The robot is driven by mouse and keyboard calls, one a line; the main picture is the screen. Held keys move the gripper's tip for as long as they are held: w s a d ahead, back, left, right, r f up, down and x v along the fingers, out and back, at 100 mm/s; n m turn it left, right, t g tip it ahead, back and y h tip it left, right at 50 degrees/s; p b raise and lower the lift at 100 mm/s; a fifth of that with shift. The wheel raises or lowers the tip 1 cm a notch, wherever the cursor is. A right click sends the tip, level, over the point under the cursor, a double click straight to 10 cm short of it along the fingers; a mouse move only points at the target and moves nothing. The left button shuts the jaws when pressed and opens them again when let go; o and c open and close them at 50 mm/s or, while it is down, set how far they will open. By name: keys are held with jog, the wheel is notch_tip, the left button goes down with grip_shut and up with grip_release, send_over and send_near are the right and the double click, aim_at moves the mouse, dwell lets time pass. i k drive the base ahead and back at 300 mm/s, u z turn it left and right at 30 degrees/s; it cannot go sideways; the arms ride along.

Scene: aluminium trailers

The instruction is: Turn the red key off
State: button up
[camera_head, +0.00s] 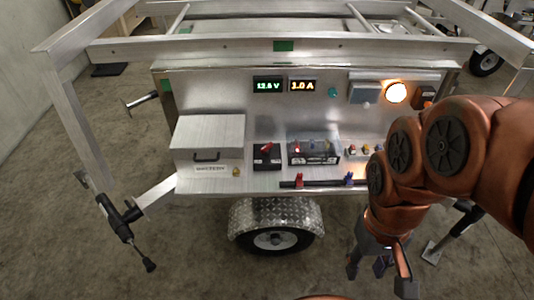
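A red key (266,148) sits on a black switch block on the front shelf of the aluminium trailer (213,85), left of centre. It appears tilted; its exact turn angle is too small to tell. The panel display (268,86) reads about 13.6 V in green, and the one beside it (303,86) reads 1.0 A in amber. A round lamp (396,93) glows orange at the panel's right. My gripper (380,277) hangs at the lower right, in front of and below the shelf, well apart from the key. Its fingers are spread and empty.
A metal box (208,135) stands left of the key. A clear-covered block (314,150) with red parts is to its right. Red and blue clips (299,180) sit on a dark bar below. The wheel fender (276,214) juts out underneath. My arm covers the panel's right side.

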aim_at(265, 149)
jog(key=z, duration=0.4)
jog(key=i, duration=0.5)
jog(key=u, duration=1.75)
